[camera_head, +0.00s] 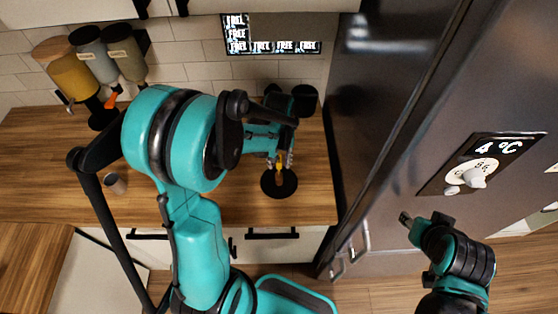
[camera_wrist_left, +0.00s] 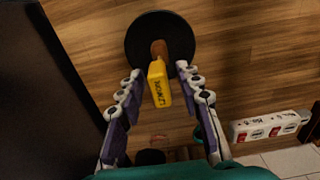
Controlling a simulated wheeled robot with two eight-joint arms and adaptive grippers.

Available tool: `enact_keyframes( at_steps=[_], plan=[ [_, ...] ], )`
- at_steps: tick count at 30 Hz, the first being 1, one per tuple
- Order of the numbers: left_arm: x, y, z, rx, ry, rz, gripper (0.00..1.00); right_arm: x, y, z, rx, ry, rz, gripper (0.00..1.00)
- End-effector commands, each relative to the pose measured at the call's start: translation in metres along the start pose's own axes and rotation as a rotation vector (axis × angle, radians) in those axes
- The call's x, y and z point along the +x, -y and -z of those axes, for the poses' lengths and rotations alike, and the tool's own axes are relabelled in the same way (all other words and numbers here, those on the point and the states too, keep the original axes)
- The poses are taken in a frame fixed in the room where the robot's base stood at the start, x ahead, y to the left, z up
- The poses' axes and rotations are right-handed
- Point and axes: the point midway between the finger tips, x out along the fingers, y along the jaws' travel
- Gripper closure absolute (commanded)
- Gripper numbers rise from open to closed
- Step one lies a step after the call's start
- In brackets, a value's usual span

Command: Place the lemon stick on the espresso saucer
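The lemon stick (camera_wrist_left: 160,84) is a yellow packet with dark lettering and a brown end in the left wrist view. The brown end overlaps the middle of the round black espresso saucer (camera_wrist_left: 134,45); whether it touches is unclear. The saucer also shows on the counter in the head view (camera_head: 289,188), with a small orange-brown bit of the stick over it. My left gripper (camera_head: 281,163) is above the saucer. Its fingers (camera_wrist_left: 159,70) stand open on both sides of the stick, with visible gaps. My right gripper (camera_head: 407,219) is near the fridge, its fingers too small to judge.
Several dispensers (camera_head: 75,78) stand at the back left of the wooden counter. A small cup (camera_head: 116,183) is at the left, and a dark canister (camera_head: 305,98) is behind my left gripper. The tall fridge (camera_head: 375,120) closes off the right side.

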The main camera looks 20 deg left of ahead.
Motion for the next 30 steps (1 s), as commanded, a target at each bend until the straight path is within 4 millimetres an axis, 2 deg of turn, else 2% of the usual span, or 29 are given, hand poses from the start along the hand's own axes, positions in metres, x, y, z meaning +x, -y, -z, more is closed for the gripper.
enact_keyframes(
  at_steps=[12, 15, 21, 26, 30],
  plan=[
    [-0.086, 0.0, 0.0, 0.0, 0.0, 0.0, 0.65, -0.013, 0.0, 0.009, 0.0, 0.0, 0.0, 0.6],
    [-0.103, 0.0, 0.0, 0.0, 0.0, 0.0, 0.65, -0.015, 0.0, 0.011, 0.0, 0.0, 0.0, 0.6],
    [-0.121, 0.0, -0.002, 0.005, -0.006, -0.002, 0.65, -0.016, 0.0, 0.012, 0.0, 0.0, 0.0, 0.6],
    [-0.137, 0.0, -0.02, 0.064, -0.082, -0.028, 0.65, -0.016, 0.0, 0.012, 0.0, 0.0, 0.0, 0.6],
    [-0.153, 0.002, -0.051, 0.168, -0.222, -0.069, 0.65, -0.016, 0.0, 0.012, 0.0, 0.0, 0.0, 0.6]
  ],
)
